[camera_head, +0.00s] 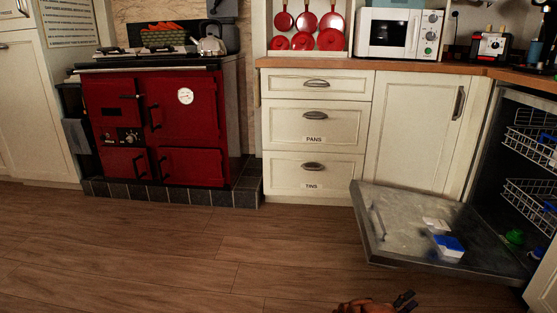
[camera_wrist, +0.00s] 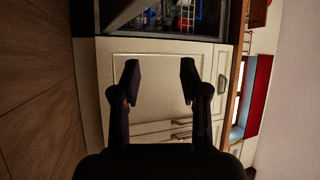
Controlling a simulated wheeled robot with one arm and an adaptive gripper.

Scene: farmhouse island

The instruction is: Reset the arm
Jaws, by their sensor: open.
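My gripper (camera_wrist: 158,82) is open and empty in the wrist view, its two dark fingers apart. Behind the fingers in that view is a cream cupboard front (camera_wrist: 150,65), turned sideways. In the head view, a small part of my arm shows at the bottom edge, right of centre, above the wooden floor. There the gripper fingers are mostly out of frame, with a dark tip (camera_head: 404,300) showing.
The dishwasher door (camera_head: 400,225) hangs open low on the right, with a blue and white item (camera_head: 447,245) on it. Its racks (camera_head: 528,147) are inside. A red range cooker (camera_head: 185,125) stands at left. The wooden floor (camera_head: 150,255) is clear at left and centre.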

